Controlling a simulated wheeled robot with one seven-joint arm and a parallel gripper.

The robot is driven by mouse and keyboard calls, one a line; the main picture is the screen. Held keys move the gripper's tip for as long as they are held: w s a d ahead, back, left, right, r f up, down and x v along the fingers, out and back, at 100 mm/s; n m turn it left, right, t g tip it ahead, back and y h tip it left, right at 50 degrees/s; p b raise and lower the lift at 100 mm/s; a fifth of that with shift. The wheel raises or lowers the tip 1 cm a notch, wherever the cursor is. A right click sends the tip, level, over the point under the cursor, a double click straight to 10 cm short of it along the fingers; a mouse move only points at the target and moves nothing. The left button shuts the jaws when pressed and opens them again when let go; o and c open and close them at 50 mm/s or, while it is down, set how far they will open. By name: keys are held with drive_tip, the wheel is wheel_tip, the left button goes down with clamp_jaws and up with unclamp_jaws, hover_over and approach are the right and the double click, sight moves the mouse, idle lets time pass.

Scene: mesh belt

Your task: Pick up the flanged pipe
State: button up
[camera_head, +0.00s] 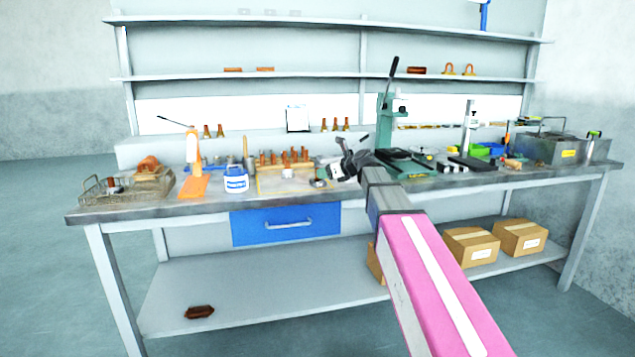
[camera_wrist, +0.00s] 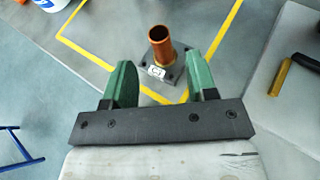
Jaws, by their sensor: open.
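In the wrist view the flanged pipe (camera_wrist: 160,44) is a short copper-coloured tube standing upright on a dark square flange with a small white label. It stands inside a yellow-taped outline on the grey surface. My gripper (camera_wrist: 160,66) has two green fingers spread apart, with nothing held between them. The pipe is beyond the fingertips, roughly in line with the gap; I see no contact. In the head view my gripper (camera_head: 345,166) is over the bench, to the right of the taped area. I cannot clearly pick out the pipe there among similar copper pieces.
The workbench (camera_head: 130,210) holds a blue-and-white tub (camera_head: 235,180), an orange-and-white bottle (camera_head: 192,150), a wire basket (camera_head: 100,190) and a green press (camera_head: 385,125). A blue drawer (camera_head: 285,224) sits under its front edge. Cardboard boxes (camera_head: 470,246) stand on the lower shelf.

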sight(317, 180)
drive_tip(key=x, duration=0.4)
drive_tip(key=shift+w+r, duration=0.25)
drive_tip(key=shift+w+a+f, duration=0.2)
drive_tip(key=shift+a+f, duration=0.05)
drive_tip(key=shift+a, duration=0.15)
drive_tip(key=shift+c, duration=0.3)
clamp_jaws()
drive_tip(key=shift+r, duration=0.1)
